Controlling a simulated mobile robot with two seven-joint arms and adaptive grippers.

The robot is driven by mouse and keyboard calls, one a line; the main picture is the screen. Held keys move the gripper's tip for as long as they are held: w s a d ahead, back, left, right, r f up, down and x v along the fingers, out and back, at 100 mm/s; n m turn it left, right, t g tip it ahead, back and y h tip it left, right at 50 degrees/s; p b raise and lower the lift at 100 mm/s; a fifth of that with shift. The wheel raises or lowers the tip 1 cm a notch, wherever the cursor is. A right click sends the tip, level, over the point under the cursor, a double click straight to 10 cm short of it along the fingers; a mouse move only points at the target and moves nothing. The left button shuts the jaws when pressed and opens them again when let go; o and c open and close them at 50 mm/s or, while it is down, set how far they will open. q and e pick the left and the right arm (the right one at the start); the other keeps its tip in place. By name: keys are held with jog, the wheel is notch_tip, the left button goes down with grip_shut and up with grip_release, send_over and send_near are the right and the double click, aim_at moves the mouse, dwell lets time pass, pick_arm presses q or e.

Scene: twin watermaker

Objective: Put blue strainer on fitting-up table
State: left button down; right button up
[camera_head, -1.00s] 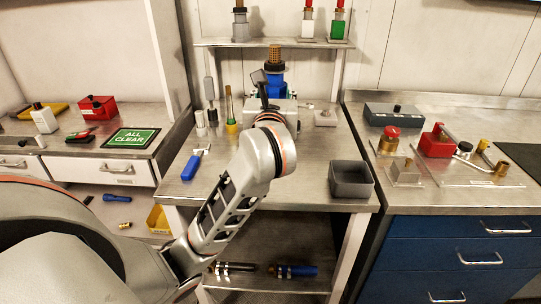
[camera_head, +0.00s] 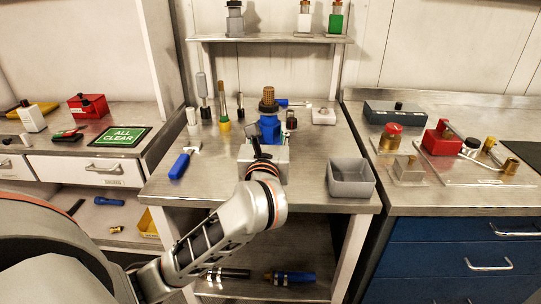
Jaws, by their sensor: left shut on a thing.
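The blue strainer (camera_head: 269,129), a blue body with a dark collar and a brass-coloured mesh top, is upright over the middle of the fitting-up table (camera_head: 305,160), the steel-topped bench in the centre. My left gripper (camera_head: 264,142) is shut on the strainer from the near side. The gripper's grey body hides the strainer's lower part, so I cannot tell whether it touches the tabletop. My right gripper is not in view.
A grey open bin (camera_head: 351,191) stands at the table's front right. A blue-handled tool (camera_head: 179,166) lies at the left. Several brushes and small parts stand behind, below a shelf (camera_head: 270,38). The tabletop between strainer and bin is clear.

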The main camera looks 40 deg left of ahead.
pick_arm(q)
notch_tip(320, 180, down, 6)
jog(key=shift+r+b, duration=0.15)
jog(key=shift+b, duration=0.7)
jog(key=shift+f, duration=0.25)
jog(key=c, duration=1.3)
grip_release()
jog(key=shift+o, duration=0.2)
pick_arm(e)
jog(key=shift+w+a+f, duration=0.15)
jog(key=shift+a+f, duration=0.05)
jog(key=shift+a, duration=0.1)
